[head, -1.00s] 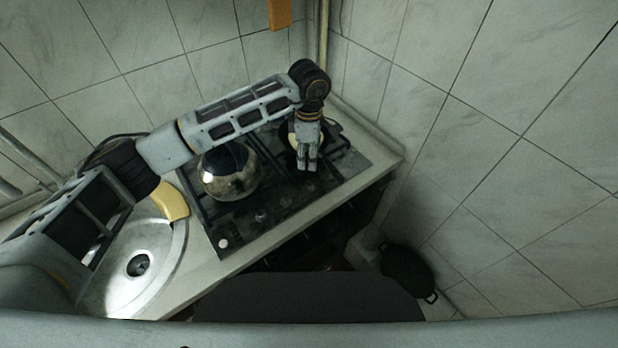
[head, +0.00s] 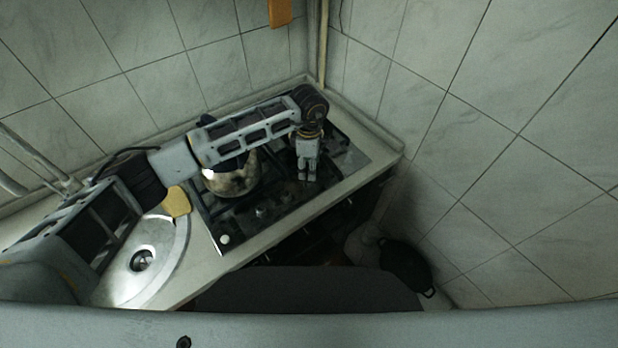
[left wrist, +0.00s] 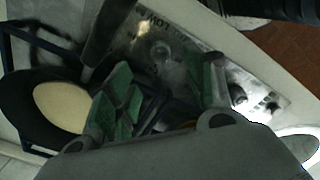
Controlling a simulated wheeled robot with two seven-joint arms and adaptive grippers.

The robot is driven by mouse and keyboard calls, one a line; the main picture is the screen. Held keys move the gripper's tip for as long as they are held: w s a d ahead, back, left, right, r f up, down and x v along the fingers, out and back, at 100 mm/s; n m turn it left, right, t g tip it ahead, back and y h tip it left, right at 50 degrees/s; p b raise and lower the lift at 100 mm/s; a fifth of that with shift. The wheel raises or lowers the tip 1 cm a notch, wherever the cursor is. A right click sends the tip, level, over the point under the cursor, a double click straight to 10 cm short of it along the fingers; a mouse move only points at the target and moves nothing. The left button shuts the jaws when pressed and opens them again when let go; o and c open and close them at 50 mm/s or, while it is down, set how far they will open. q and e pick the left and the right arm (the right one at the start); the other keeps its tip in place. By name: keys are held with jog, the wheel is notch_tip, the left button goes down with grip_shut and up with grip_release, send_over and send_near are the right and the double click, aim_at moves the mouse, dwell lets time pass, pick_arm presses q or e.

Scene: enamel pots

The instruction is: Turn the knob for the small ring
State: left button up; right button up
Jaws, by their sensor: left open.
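The black gas hob (head: 214,232) is set in the counter, with a row of small knobs along its front. One knob (head: 225,239) is pale and a darker knob (head: 261,211) lies further right. My left gripper (head: 308,177) points down over the right part of the hob, open and empty. I cannot tell which knob serves the small ring. The right gripper is not in view.
A shiny kettle (head: 232,180) stands on the hob left of the gripper, beneath my forearm. A dark pan with a cream inside (left wrist: 62,107) and dark handle (left wrist: 104,35) is close by the fingers. A sink (head: 142,262) lies left; a black pot (head: 405,265) stands low at right.

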pick_arm(q)
jog(key=shift+f+p, duration=0.75)
jog(key=shift+f, duration=3.05)
